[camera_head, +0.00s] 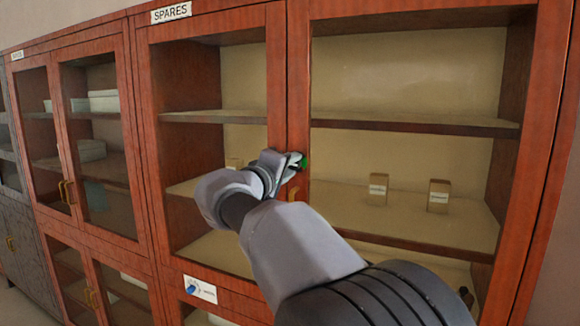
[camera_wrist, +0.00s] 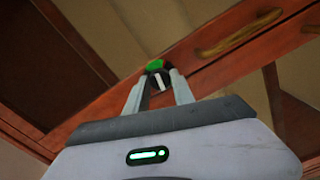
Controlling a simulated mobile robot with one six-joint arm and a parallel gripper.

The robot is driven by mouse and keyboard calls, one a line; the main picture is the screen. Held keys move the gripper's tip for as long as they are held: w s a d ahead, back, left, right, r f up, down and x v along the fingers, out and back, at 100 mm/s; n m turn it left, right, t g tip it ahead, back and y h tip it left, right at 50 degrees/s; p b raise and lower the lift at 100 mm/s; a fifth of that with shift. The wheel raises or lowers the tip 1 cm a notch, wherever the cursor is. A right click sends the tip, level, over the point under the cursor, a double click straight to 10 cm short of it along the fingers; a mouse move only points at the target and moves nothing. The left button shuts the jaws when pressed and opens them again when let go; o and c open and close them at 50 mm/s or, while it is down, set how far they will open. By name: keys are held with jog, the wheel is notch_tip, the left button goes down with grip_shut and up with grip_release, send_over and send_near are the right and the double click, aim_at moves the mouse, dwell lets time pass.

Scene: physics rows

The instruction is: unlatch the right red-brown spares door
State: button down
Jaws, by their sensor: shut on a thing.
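The right red-brown spares door (camera_head: 299,75) is a glazed door with a wooden frame, and it appears closed. A small latch with a green part (camera_head: 304,162) sits on its left stile, mostly hidden by my gripper in the head view. My gripper (camera_head: 296,160) is at that stile, shut on the latch. In the wrist view, the fingers of my gripper (camera_wrist: 158,88) converge on the green-topped latch (camera_wrist: 155,65), which has a dark and pale part below the green. A brass handle (camera_wrist: 240,32) is on the wood close by, apart from the fingers.
The left spares door (camera_head: 145,110) stands beside it under a SPARES sign (camera_head: 171,12). Small boxes (camera_head: 378,189) stand on a shelf behind the glass. A card with a blue dial (camera_head: 200,289) is below. Another glazed cabinet (camera_head: 130,140) is at left.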

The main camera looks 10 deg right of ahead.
jog(key=shift+n, duration=1.1)
jog(key=c, duration=1.1)
grip_release()
